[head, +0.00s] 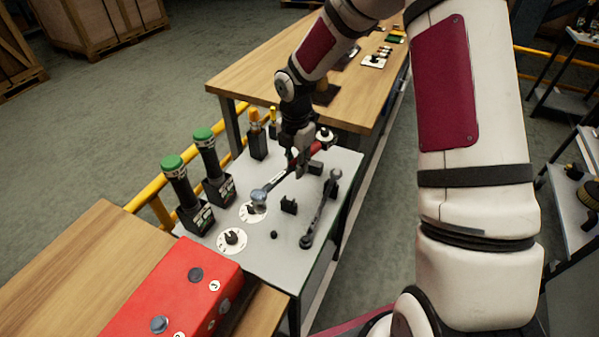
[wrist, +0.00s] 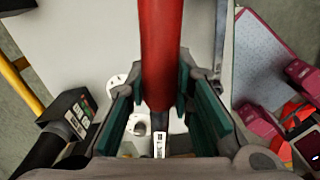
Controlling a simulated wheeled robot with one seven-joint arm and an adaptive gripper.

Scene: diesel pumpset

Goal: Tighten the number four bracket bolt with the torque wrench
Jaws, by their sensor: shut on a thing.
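My gripper (head: 300,166) is shut on the torque wrench (head: 277,182), above the grey-topped stand. The wrench has a red handle, a steel shaft and a round head at the lower left. In the wrist view its red handle (wrist: 160,45) runs between the green-padded fingers (wrist: 162,112). The head lies over or close to a round white dial; I cannot tell whether they touch. A red block (head: 178,290) at the lower left carries dark and grey round bolt heads (head: 195,274) and white number tags. One tag seems to read 3; I cannot make out a 4.
Wooden benches lie behind and at the left. A yellow rail (head: 148,194) runs along the left.

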